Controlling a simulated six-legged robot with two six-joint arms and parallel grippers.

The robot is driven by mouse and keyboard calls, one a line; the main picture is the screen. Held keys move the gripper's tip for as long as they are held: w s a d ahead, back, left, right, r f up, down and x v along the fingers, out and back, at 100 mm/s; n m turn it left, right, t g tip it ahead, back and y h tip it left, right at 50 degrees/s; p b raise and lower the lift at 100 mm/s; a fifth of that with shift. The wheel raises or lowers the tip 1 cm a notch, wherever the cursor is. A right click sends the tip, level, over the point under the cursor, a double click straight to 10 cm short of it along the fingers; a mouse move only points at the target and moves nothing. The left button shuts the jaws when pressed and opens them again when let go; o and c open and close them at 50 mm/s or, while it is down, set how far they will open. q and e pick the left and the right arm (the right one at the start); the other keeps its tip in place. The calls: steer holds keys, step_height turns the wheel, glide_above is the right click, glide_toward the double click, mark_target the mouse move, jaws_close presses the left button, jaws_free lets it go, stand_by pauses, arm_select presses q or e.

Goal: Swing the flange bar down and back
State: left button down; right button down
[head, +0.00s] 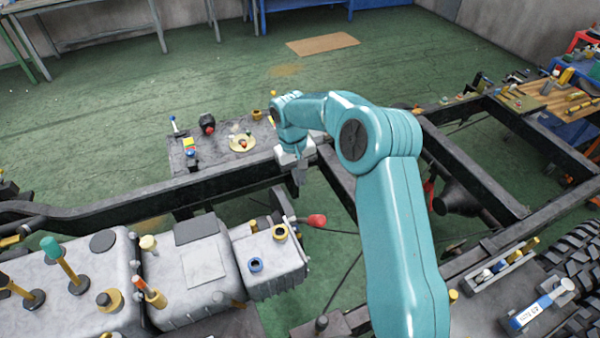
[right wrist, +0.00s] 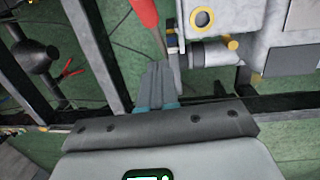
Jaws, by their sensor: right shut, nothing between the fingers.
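The flange bar appears to be the short grey lever with a red handle (head: 316,220), sticking out to the right from the end of the grey metal housing (head: 272,262). In the right wrist view its red handle (right wrist: 145,12) is at the top edge, and its thin shaft runs down toward the fingertips. My right gripper (head: 299,182) points down over the dark frame rail, above and behind the handle in the head view. Its fingers (right wrist: 158,68) are together and empty. Whether they touch the shaft is unclear. My left gripper is not in view.
Black chassis rails (head: 225,181) run beside and behind the housing. A grey plate with small parts (head: 222,163) lies beyond the rail. Capped fittings stand on the grey tanks (head: 70,285) at left. A tyre (head: 575,262) is at right. Green floor shows between the rails.

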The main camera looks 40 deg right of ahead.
steer(key=b, duration=0.4)
glide_toward(311, 216)
step_height(311, 216, down, 4)
steer(key=w, duration=0.3)
steer(key=s+b, duration=0.1)
steer(key=s+f, duration=0.1)
steer(key=s, duration=0.1)
steer(key=shift+s+d+f+b, duration=0.1)
steer(key=shift+s+d+b, duration=0.1)
steer(key=shift+b, duration=0.15)
steer(key=shift+a, duration=0.1)
